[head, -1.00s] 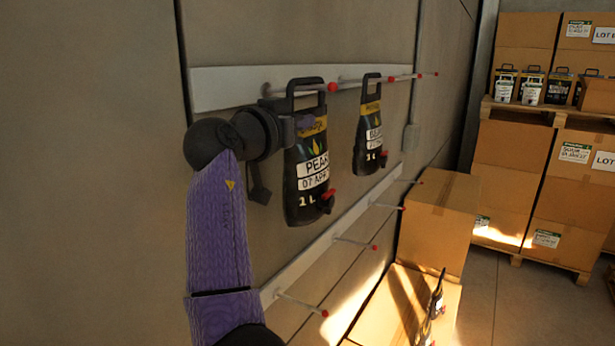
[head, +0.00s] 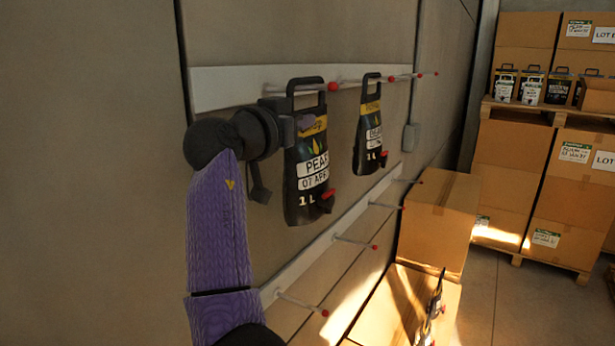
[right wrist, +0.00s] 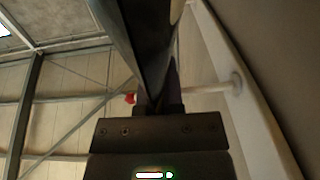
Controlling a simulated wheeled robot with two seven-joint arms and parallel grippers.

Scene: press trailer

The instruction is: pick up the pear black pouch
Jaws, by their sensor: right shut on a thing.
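The pear black pouch (head: 306,180) hangs upright by its loop handle at the upper wall rail. Its white label reads PEAR, and it has a red cap at its lower right. My right gripper (head: 306,123) is shut on the pouch's upper part, just below the handle. In the right wrist view a dark shape, likely the pouch (right wrist: 150,35), fills the top middle, and a peg with a red tip (right wrist: 131,98) passes behind it. The handle still appears to be around the peg. My left gripper is not in view.
A second black pouch (head: 369,135) hangs just to the right on another peg. A lower rail (head: 335,240) has several red-tipped pegs. Cardboard boxes (head: 440,215) stand below at right, with stacked pallets (head: 530,110) behind. The wall is close on the left.

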